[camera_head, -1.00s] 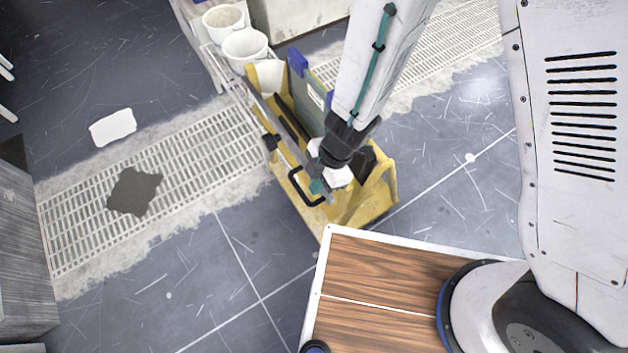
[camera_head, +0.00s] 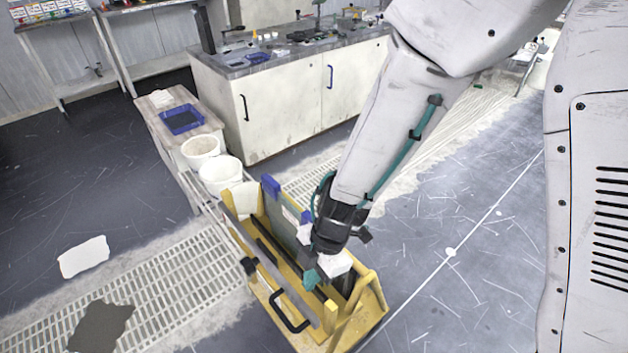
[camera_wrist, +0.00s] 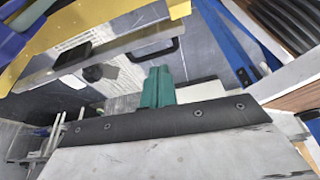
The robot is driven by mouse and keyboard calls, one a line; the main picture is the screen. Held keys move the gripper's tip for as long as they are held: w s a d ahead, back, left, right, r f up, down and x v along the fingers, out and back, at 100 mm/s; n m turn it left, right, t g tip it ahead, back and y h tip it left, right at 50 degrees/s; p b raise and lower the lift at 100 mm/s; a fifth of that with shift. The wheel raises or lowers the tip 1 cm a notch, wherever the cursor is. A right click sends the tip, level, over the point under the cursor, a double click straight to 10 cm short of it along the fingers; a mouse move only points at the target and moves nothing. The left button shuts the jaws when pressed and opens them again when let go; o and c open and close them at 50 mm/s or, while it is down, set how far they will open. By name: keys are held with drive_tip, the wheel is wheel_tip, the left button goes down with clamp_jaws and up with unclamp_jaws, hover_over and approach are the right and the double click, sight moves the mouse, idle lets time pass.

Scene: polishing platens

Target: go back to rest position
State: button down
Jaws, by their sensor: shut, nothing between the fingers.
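My gripper (camera_head: 312,278) hangs at the end of my arm over the yellow cart (camera_head: 372,305), near its front end in the head view. Its teal fingers also show in the wrist view (camera_wrist: 158,88), close together with nothing between them. The cart has a black handle (camera_head: 290,318), a grey-green upright panel (camera_head: 283,212) and blue pieces at its back. Part of the cart's inside is hidden behind my wrist. The wrist view shows a yellow edge (camera_wrist: 90,42) and a black handle (camera_wrist: 160,50) beyond the fingers.
White buckets (camera_head: 220,174) and a low bench with a blue tray (camera_head: 181,120) stand behind the cart. A white cabinet (camera_head: 290,100) is at the back. A floor grating (camera_head: 175,285) and a dark patch (camera_head: 100,326) lie left. Floor to the right is clear.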

drive_tip(key=shift+w, duration=0.1)
drive_tip(key=w+d+r+m+t, duration=0.4)
drive_tip(key=w+r, duration=0.3)
drive_tip(key=w, duration=0.1)
drive_tip(key=w+d+r+m+t, duration=0.4)
drive_tip(key=w+r+t, duration=0.1)
drive_tip(key=w+r, duration=0.25)
drive_tip(key=w+d+r+m+t+h, duration=0.2)
drive_tip(key=d+r+m+h, duration=0.25)
drive_tip(key=d+r, duration=0.4)
drive_tip(key=s+d+r+m+g+h, duration=0.35)
drive_tip(key=s+d+m, duration=0.5)
drive_tip(key=d, duration=0.55)
drive_tip(key=s+a+r+m+g+y, duration=0.1)
drive_tip(key=s+a+m+g+y, duration=0.1)
drive_tip(key=s, duration=1.4)
drive_tip(key=m+g+y, duration=0.1)
drive_tip(key=m+y, duration=0.1)
drive_tip(key=shift+s+a+r+g+y, duration=0.15)
drive_tip(key=shift+s+r+g+y, duration=0.2)
drive_tip(key=shift+s+y, duration=0.05)
